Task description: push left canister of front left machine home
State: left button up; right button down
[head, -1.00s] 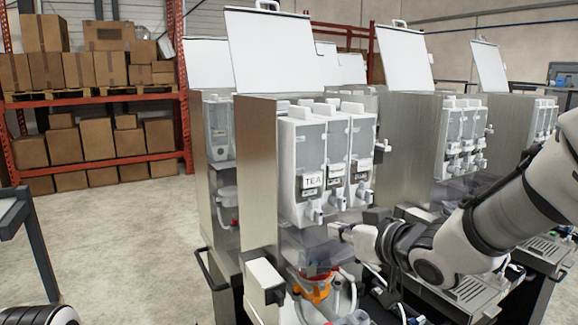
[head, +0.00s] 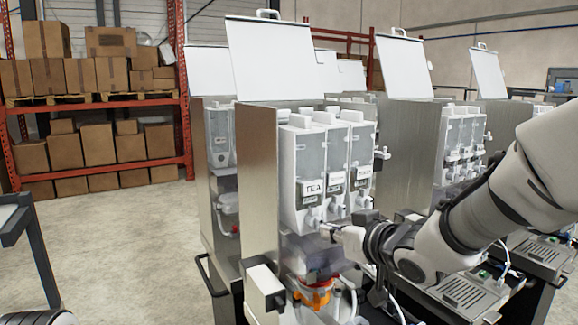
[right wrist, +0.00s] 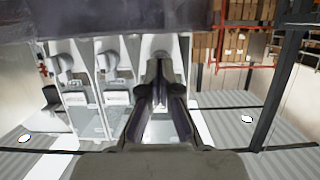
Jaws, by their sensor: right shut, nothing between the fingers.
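The front left machine (head: 257,185) is a steel housing with its white lid raised and three clear canisters side by side. Its left canister (head: 311,158), labelled TEA, has its front face and spout toward me; I cannot tell how far it stands out from the others. My right gripper (head: 327,231) is shut and empty, just below and in front of the left canister's spout. In the right wrist view the shut fingers (right wrist: 160,100) overlap the rightmost canister and hide much of it; contact cannot be told. My left gripper is out of view.
The middle canister (head: 336,155) and right canister (head: 362,150) stand close beside the left one. An orange part (head: 314,297) and tubes sit below my right gripper. More machines stand to the right and behind. Open floor (head: 120,245) lies to the left.

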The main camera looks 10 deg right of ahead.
jog(key=shift+w, duration=0.15)
dwell(0.5)
jog(key=w+p, duration=0.1)
jog(key=w+a, duration=0.1)
jog(key=w, duration=0.1)
jog(key=shift+p, duration=0.35)
jog(key=shift+a, duration=0.1)
dwell(0.4)
